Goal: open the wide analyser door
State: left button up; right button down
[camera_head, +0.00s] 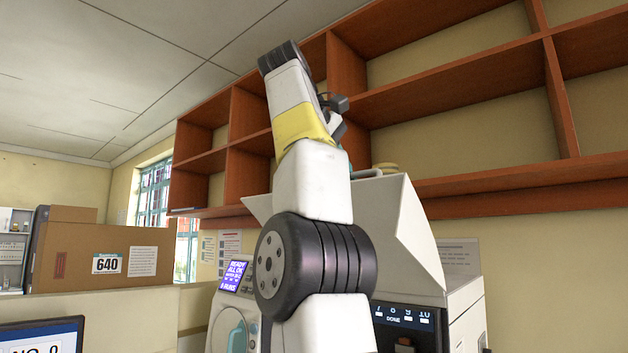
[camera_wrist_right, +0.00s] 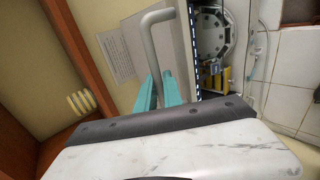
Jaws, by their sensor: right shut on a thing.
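The analyser (camera_head: 465,310) is a white machine with a dark display, right of centre in the head view. Its wide door (camera_head: 415,235) is a white slanted panel, partly hidden behind my right arm; I cannot tell how far it stands open. A grey bar handle (camera_head: 368,172) shows at the door's upper edge. In the right wrist view the bent handle (camera_wrist_right: 150,38) runs down between the teal fingers of my right gripper (camera_wrist_right: 158,88), which is shut on it. In the head view my right arm mostly hides that gripper. My left gripper is out of view.
Brown wall shelves (camera_head: 455,90) hang close behind and above the analyser. A device with a purple screen (camera_head: 235,275) stands left of it. A monitor (camera_head: 42,337) is at the lower left, with a cardboard box (camera_head: 90,257) beyond.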

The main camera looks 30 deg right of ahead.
jog(key=c, duration=1.5)
grip_release()
jog(key=shift+w, duration=0.1)
jog(key=shift+a+f, duration=0.1)
